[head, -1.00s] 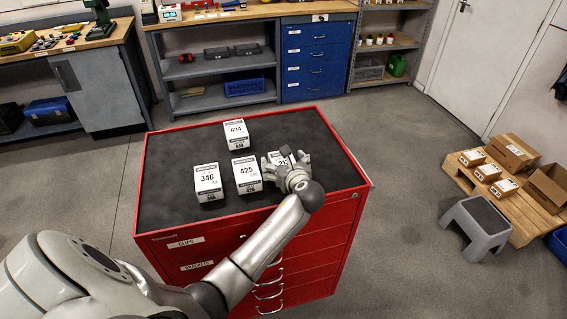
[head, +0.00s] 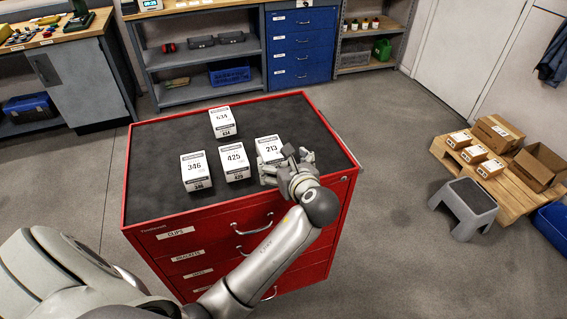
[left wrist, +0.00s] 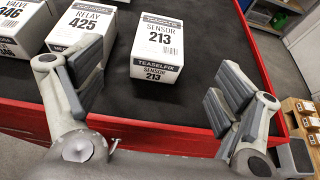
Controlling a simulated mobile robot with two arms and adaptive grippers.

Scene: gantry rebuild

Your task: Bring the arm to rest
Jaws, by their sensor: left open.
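My left gripper (head: 287,168) is at the front right edge of the red cabinet's dark top (head: 166,142). It is open and empty. In the left wrist view its two fingers (left wrist: 160,95) stand wide apart, with the box marked 213 (left wrist: 158,48) beyond them, not between the pads. In the head view box 213 (head: 268,149) stands just behind the gripper, its lower part partly hidden by the fingers. Box 425 (head: 234,161) and box 346 (head: 196,171) stand to its left, and box 634 (head: 222,122) stands farther back. My right gripper is not in view.
A grey step stool (head: 464,207) and a wooden pallet (head: 448,163) with cartons are on the floor at right. A shelf bench (head: 190,90) and blue drawers (head: 301,48) stand behind. The cabinet top's right side is bare.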

